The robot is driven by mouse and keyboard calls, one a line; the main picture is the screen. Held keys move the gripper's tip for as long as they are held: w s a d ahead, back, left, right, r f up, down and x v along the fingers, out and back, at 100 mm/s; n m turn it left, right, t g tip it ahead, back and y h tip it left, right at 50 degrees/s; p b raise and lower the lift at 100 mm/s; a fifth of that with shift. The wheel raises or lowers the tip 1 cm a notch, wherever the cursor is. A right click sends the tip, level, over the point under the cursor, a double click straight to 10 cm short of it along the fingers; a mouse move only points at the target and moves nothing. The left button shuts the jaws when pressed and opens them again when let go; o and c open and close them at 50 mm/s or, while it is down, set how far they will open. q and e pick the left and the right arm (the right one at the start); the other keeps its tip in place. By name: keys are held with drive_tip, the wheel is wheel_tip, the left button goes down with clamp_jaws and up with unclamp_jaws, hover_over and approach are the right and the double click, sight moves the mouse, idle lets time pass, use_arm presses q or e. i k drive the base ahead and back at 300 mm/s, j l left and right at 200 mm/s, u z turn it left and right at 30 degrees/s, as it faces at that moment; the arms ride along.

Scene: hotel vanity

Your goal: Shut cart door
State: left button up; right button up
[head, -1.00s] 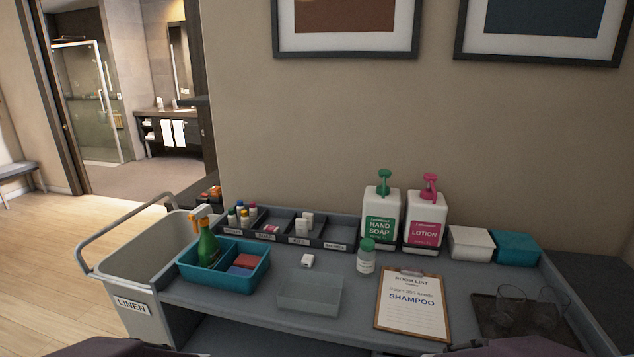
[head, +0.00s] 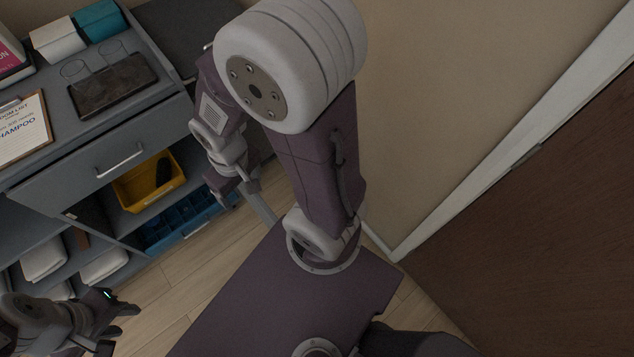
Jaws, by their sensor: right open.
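The cart (head: 70,165) stands at the left with its lower compartment open to view. A narrow grey strip (head: 264,212) rises at the compartment's right side; it looks like the cart door seen nearly edge-on, with its lower part hidden behind my purple base. My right gripper (head: 240,188) is open, pointing down beside the top of this strip; I cannot tell whether they touch. My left gripper (head: 118,322) is at the lower left, in front of the shelves and apart from the strip; its finger gap is unclear.
A drawer with a metal handle (head: 120,160) sits above a yellow bin (head: 150,182) and a blue divided bin (head: 188,218). Folded white towels (head: 44,260) lie on the left shelves. A dark tray (head: 113,86) with glasses is on the cart top. A brown door (head: 540,220) stands right.

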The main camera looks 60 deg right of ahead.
sight(267, 215)
drive_tip(key=k+l, duration=0.25)
drive_tip(key=l, duration=0.2)
drive_tip(key=k+l, duration=0.25)
drive_tip(key=l, duration=0.15)
drive_tip(key=k+l, duration=0.25)
drive_tip(key=l, duration=0.2)
drive_tip(key=j+z, duration=0.15)
drive_tip(key=z, duration=0.25)
drive_tip(key=j+z, duration=0.2)
drive_tip(key=z, duration=0.15)
drive_tip(key=j+z, duration=0.2)
drive_tip(key=z, duration=0.2)
drive_tip(key=j+z, duration=0.15)
drive_tip(key=z, duration=0.25)
